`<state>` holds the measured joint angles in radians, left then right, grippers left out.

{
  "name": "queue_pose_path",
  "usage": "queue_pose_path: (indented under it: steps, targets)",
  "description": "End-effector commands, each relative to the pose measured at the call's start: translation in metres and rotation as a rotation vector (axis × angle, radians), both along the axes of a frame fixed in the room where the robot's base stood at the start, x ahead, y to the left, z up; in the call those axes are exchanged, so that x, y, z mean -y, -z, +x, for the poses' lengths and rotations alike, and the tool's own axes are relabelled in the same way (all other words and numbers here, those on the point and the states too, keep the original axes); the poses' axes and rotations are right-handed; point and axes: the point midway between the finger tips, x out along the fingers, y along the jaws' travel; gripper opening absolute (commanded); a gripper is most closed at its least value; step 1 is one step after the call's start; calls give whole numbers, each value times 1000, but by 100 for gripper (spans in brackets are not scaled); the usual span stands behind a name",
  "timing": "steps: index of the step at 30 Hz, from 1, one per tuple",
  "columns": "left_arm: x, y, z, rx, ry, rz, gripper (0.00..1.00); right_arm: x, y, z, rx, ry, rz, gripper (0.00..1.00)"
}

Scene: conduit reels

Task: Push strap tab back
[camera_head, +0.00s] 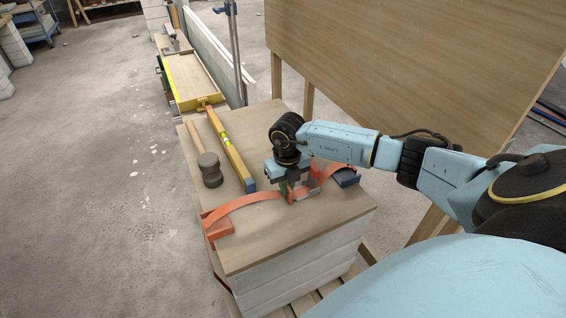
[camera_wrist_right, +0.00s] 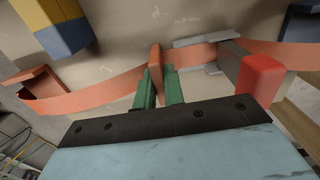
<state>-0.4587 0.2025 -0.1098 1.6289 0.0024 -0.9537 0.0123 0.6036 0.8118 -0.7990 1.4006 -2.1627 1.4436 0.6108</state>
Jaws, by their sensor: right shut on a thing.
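An orange strap (camera_head: 248,200) runs over the top of the board-covered stack (camera_head: 285,228); it also crosses the right wrist view (camera_wrist_right: 95,98). An upright orange strap tab (camera_wrist_right: 154,56) stands between the green fingertips of my right gripper (camera_wrist_right: 160,88), which is shut on it. In the head view the right gripper (camera_head: 288,188) points down at the strap, and its wrist partly hides the tab. Beside the tab are a grey buckle plate (camera_wrist_right: 205,43) and a grey block (camera_wrist_right: 235,68) with a red lever (camera_wrist_right: 262,76). My left gripper is not in view.
A mallet (camera_head: 210,170) and a yellow level (camera_head: 230,148) with a blue end lie left of the gripper. An orange corner piece (camera_head: 217,226) sits under the strap's left end. A dark blue block (camera_head: 346,177) lies right. A wooden panel (camera_head: 420,60) stands behind.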

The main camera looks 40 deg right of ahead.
Motion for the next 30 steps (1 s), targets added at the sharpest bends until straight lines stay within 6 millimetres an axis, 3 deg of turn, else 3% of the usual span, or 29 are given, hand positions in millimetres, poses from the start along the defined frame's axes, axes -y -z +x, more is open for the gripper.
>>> queue_pose_path:
  steps: [1,6,17,23,30]
  targets:
    - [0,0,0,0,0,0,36,0,-1,1,2,0,1,12]
    - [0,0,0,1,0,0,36,-1,0,1,2,0,1,33]
    - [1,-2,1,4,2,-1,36,-1,-5,1,1,0,1,33]
    - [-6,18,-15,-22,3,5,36,0,-32,1,3,0,0,33]
    - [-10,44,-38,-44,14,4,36,0,-82,1,5,0,-1,33]
